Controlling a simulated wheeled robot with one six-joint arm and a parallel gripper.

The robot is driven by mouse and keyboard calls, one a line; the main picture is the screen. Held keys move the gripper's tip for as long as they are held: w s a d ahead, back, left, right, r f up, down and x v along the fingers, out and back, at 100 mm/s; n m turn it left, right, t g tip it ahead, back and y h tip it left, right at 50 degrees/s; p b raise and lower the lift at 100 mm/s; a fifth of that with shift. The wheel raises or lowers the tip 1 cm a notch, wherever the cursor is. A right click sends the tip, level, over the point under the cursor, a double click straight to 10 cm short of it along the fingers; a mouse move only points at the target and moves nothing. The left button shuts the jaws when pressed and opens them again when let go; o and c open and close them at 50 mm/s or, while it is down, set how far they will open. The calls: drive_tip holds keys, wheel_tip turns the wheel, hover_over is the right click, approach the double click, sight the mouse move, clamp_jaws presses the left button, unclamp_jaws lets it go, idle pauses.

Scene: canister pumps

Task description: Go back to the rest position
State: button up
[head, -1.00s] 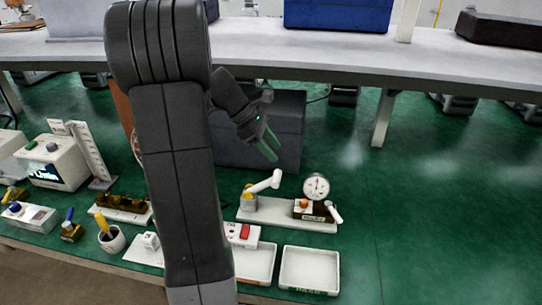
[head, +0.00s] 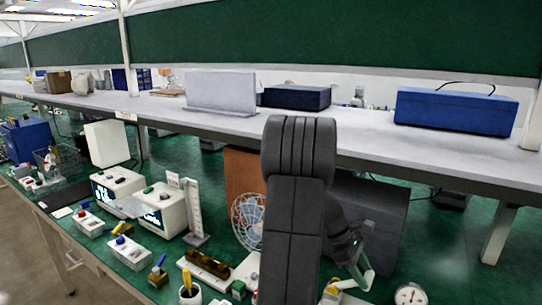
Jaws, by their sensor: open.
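My gripper (head: 359,274) hangs at the lower right of my dark arm, above the green bench, with its pale fingers apart and nothing between them. Below it, partly hidden by my arm, is a yellow and white pump part (head: 334,292). The round dial gauge (head: 410,294) is to the right of the gripper, cut by the bottom edge. A grey box (head: 385,222) stands behind the gripper.
White instruments (head: 160,212), a scale stand (head: 194,210), a fan (head: 246,218) and a cup with a yellow handle (head: 188,292) stand left of my arm. A raised shelf (head: 350,137) carrying a blue case (head: 455,110) runs behind. Green bench surface is bare at right.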

drive_tip(key=shift+f, duration=0.4)
drive_tip(key=shift+s+d, duration=0.1)
